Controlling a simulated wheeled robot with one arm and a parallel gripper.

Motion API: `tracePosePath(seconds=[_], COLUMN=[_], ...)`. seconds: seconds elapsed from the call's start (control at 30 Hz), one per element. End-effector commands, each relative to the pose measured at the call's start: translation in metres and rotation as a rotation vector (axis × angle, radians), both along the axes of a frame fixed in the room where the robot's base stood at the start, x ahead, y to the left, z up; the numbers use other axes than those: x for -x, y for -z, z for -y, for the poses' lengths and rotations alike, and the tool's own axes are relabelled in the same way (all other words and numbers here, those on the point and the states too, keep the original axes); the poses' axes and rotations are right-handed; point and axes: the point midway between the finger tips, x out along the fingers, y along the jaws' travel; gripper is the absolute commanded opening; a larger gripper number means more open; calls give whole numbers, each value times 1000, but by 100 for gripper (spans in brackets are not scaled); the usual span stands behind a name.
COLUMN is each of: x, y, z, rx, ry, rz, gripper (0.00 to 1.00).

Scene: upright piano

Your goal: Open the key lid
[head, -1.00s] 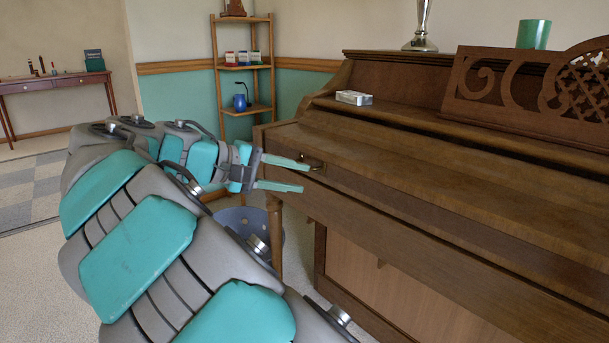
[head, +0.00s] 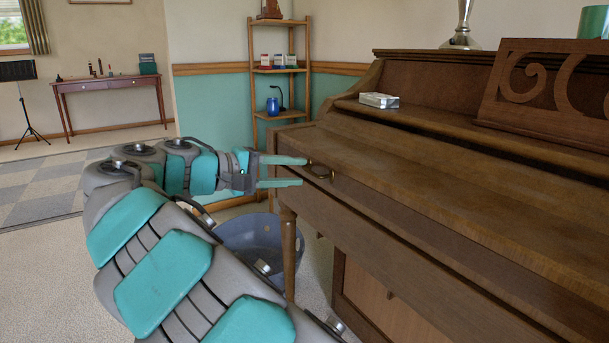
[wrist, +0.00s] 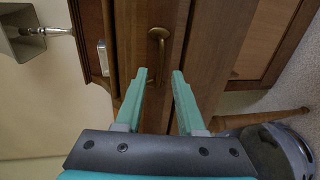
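The piano's key lid (head: 420,175) is closed, a long brown wooden panel along the front. A small brass handle (head: 320,170) sits near its left end; the wrist view shows the handle (wrist: 158,34) as a ring ahead of my fingers. My gripper (head: 305,171) is open, with two teal fingers pointing at the lid's front. In the wrist view my gripper (wrist: 161,72) has a clear gap between its fingers, with the handle beyond the tips and roughly in line with the gap. The fingertips look close to the handle but not around it.
A small silver box (head: 379,100) lies on the piano, left of the carved music stand (head: 545,95). A blue-grey bin (head: 262,240) stands on the floor by the piano's front leg (head: 289,250). A wooden shelf (head: 278,70) stands behind. Open floor lies left.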

Motion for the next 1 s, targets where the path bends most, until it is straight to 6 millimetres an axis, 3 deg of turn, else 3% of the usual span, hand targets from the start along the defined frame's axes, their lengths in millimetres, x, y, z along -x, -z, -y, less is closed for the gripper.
tracePosePath(seconds=[0.2, 0.47, 0.8, 1.0], x=[-14, -16, -16, -16], y=[6, 6, 7, 7], z=[22, 24, 24, 24], rx=[1, 0, 1, 1], ry=[1, -1, 0, 0], rz=[-1, -1, -1, -2], gripper=[38, 38, 2, 0])
